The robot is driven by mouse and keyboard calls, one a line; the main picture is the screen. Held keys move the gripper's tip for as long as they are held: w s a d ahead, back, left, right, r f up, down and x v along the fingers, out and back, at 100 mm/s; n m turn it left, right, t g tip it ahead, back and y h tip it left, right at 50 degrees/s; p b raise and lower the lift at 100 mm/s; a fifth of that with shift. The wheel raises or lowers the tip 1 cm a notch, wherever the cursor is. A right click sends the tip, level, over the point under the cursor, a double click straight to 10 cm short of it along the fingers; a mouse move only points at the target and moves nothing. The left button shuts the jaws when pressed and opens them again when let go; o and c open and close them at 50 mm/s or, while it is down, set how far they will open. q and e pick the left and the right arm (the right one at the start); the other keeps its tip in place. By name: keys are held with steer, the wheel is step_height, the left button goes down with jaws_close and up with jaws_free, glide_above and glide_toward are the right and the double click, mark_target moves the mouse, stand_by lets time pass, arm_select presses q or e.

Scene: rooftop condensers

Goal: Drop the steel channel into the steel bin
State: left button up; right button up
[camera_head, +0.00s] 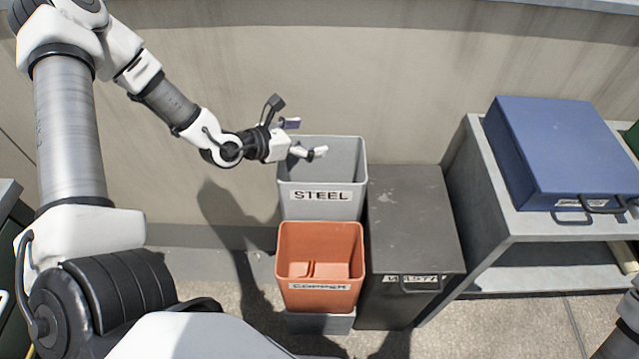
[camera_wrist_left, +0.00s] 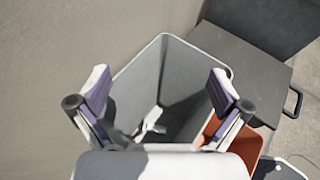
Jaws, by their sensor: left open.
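The grey steel bin (camera_head: 322,204), labelled STEEL, stands against the wall. It also shows in the left wrist view (camera_wrist_left: 139,85), where I look down into it. My left gripper (camera_head: 304,138) is above the bin's opening, and its two fingers are spread wide with nothing between them. In the left wrist view a small pale angular piece (camera_wrist_left: 152,121), which looks like the steel channel, shows inside the bin's outline. I cannot tell whether it rests on the bottom. The head view does not show it. My right gripper is not in view.
An orange copper bin (camera_head: 320,298) stands in front of the steel bin. A dark lidded waste box (camera_head: 405,215) stands to their right. A grey shelf unit (camera_head: 540,228) with a blue case (camera_head: 565,150) on top is farther right. The wall is close behind.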

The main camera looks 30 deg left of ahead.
arm_select(q)
step_height(320, 180, up, 5)
steer(key=shift+f, duration=0.1)
stand_by(0.4)
